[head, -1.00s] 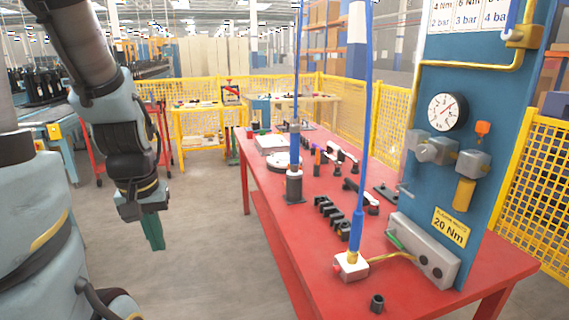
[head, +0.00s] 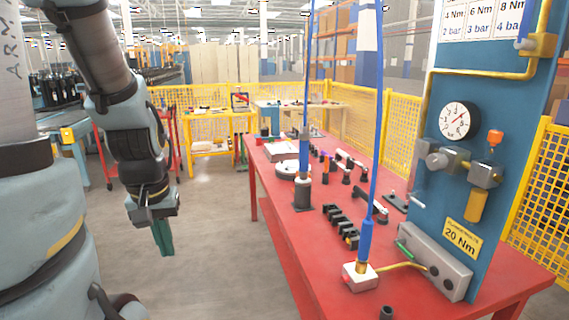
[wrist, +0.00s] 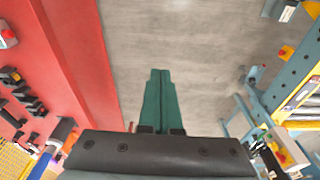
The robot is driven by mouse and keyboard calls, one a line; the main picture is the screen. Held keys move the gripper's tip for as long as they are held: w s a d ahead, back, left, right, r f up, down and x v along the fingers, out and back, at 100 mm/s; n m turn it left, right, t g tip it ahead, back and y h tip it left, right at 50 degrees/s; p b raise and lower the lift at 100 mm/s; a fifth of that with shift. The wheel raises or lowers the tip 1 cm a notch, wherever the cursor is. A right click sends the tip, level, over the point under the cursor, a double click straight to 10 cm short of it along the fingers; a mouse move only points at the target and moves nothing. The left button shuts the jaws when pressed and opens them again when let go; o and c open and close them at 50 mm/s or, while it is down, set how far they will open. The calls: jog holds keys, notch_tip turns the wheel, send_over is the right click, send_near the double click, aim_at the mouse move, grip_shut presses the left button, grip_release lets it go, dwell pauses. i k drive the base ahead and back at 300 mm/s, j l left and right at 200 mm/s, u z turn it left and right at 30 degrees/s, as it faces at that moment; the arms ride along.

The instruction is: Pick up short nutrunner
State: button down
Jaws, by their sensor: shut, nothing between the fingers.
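My gripper (head: 162,238) hangs over bare floor left of the red table (head: 285,268), its green fingers together and empty. The wrist view also shows the closed fingers (wrist: 160,85) over grey floor. I cannot tell for certain which tool is the short nutrunner. A blue upright tool on a hose (head: 303,160) stands in a dark cylindrical holder (head: 303,193). Dark and grey elongated tools lie farther right, one toward the back (head: 350,163) and one nearer (head: 372,204). My gripper is apart from all of them.
A blue panel (head: 480,150) with a gauge (head: 459,120) rises at the table's right. A blue hose (head: 374,130) drops to a white block (head: 361,277). A black slotted rack (head: 341,222) lies mid-table. Yellow mesh fence (head: 400,120) stands behind. Floor left of the table is clear.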

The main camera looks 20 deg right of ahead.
aim_at(303, 180)
jog(key=i+z, duration=0.1)
jog(key=z, duration=0.75)
jog(key=i+j+z, duration=0.35)
jog(key=j, duration=0.2)
jog(key=i+j+z, duration=0.15)
jog(key=j, duration=0.2)
jog(key=i+j+z, duration=0.2)
jog(key=i+j, duration=0.15)
jog(key=j, duration=0.25)
jog(key=i+j, duration=0.15)
jog(key=j, duration=0.2)
jog(key=i+j, duration=0.15)
jog(key=j, duration=0.25)
jog(key=i+j, duration=0.15)
jog(key=j, duration=0.25)
